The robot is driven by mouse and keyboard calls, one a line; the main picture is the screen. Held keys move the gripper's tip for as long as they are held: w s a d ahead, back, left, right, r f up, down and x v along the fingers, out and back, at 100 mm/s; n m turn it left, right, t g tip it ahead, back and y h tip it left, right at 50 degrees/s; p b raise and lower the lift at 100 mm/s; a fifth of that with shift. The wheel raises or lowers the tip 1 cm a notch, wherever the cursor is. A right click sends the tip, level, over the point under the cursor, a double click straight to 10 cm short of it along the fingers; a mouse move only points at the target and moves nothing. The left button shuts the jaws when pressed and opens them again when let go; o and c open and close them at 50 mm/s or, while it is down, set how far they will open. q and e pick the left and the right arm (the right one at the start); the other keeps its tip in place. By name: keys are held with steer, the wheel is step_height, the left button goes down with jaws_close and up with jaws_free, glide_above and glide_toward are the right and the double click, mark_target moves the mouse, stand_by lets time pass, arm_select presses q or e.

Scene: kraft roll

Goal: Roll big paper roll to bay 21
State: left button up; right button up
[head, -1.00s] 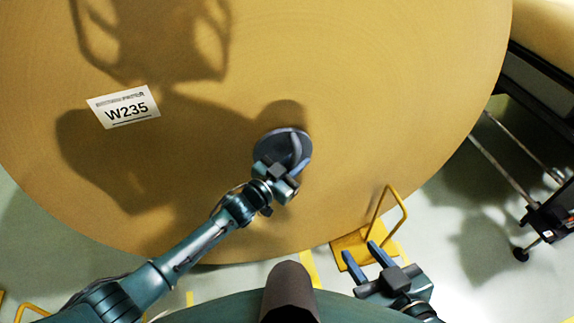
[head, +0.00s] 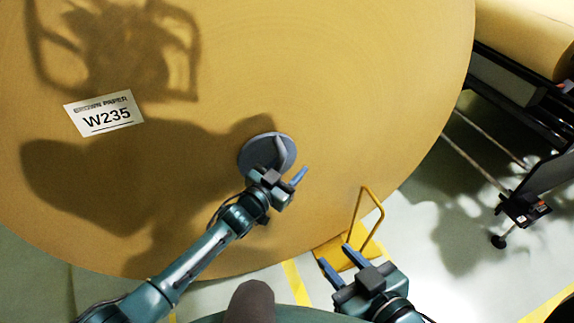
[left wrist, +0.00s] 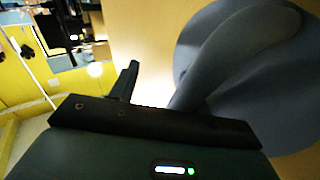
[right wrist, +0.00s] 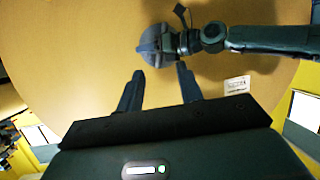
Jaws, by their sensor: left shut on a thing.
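The big brown paper roll (head: 330,60) stands on its round side with its flat end towards me, filling most of the head view. A white label reading W235 (head: 104,114) is on that end. A grey-blue round plug with a curved handle (head: 256,151) sits at the roll's middle. My left gripper (head: 288,163) is at the plug and shut on its handle; the handle is large in the left wrist view (left wrist: 240,45). My right gripper (head: 340,258) is open and empty in front of the roll's lower right edge. No bay number is in view.
A yellow chock with an upright loop handle (head: 372,232) is on the floor by the roll's lower right edge. A black rack (head: 515,110) carries another brown roll (head: 530,30) at the right.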

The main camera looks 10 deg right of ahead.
arm_select(q)
steer(key=shift+o, duration=0.7)
steer(key=shift+s+d+r, duration=0.25)
steer(key=shift+s+d, duration=0.1)
steer(key=shift+d, duration=0.35)
steer(key=w+a+p+v, duration=0.1)
steer(key=p+v, duration=0.2)
steer(key=v, duration=1.1)
steer(key=shift+f+p, duration=0.25)
steer(key=shift+p, duration=0.1)
arm_select(e)
steer(key=shift+m+t, duration=0.3)
steer(key=shift+m, duration=0.5)
steer(key=shift+s+d+r, duration=0.1)
steer(key=shift+d+r, duration=0.2)
steer(key=shift+r, duration=0.4)
steer(key=shift+s+d+r, duration=0.1)
steer(key=shift+d+r, duration=0.2)
steer(key=shift+r, duration=0.35)
steer(key=shift+s+d+r, duration=0.1)
steer(key=shift+d+r, duration=0.2)
steer(key=shift+r, duration=0.4)
